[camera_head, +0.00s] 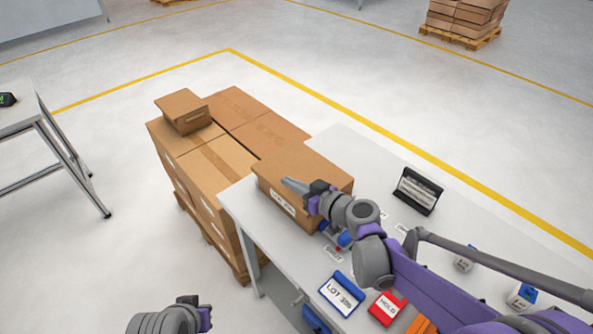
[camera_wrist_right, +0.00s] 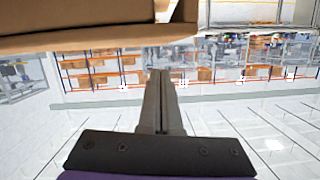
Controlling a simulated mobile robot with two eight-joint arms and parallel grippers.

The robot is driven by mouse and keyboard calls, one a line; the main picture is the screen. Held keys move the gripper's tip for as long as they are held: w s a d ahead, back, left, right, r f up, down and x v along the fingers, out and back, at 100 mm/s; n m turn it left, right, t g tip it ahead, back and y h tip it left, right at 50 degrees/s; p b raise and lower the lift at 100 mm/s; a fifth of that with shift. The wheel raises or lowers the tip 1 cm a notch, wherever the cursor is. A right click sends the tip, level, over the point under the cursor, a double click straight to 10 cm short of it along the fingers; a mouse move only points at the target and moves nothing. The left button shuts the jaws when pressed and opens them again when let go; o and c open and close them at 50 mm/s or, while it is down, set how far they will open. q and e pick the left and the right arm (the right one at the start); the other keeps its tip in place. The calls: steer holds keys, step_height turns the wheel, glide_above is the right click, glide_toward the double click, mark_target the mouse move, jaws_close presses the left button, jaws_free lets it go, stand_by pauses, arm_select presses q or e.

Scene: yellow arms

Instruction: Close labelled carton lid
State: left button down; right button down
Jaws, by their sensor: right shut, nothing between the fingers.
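A brown cardboard carton (camera_head: 318,172) with a white label on its front side sits at the far left end of the white table. Its top looks flat from the head; I cannot tell whether the lid lies fully down. My right gripper (camera_head: 292,186) is shut and empty, its fingers at the carton's front top edge, hiding part of it. In the right wrist view the shut fingers (camera_wrist_right: 160,78) point at brown cardboard (camera_wrist_right: 90,38) that fills the top left; contact is unclear. My left gripper (camera_head: 204,312) is low at the bottom edge, its fingers not clear.
The white table (camera_head: 350,145) also holds a black card holder (camera_head: 417,191), a blue-edged LOT sign (camera_head: 341,294), a red HOLD box (camera_head: 387,308) and small blue-and-white items. Stacked cartons (camera_head: 215,165) on a pallet stand left of the table. A side table (camera_head: 35,118) is farther left.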

steer(key=shift+s+a+f+b, duration=0.1)
steer(key=shift+f+b, duration=0.1)
steer(key=shift+f, duration=0.55)
steer(key=shift+s+a+f+b, duration=0.1)
steer(key=shift+f+b, duration=0.05)
steer(key=shift+f, duration=0.55)
steer(key=shift+r, duration=0.1)
steer(key=shift+w+a+r+p, duration=0.1)
steer(key=shift+r+p, duration=0.25)
steer(key=shift+r, duration=0.05)
step_height(320, 180, up, 4)
steer(key=shift+w+f+p, duration=0.15)
steer(key=shift+f+p, duration=0.05)
steer(key=shift+p, duration=0.9)
steer(key=v, duration=1)
steer(key=shift+s+f, duration=0.3)
steer(key=shift+s, duration=0.1)
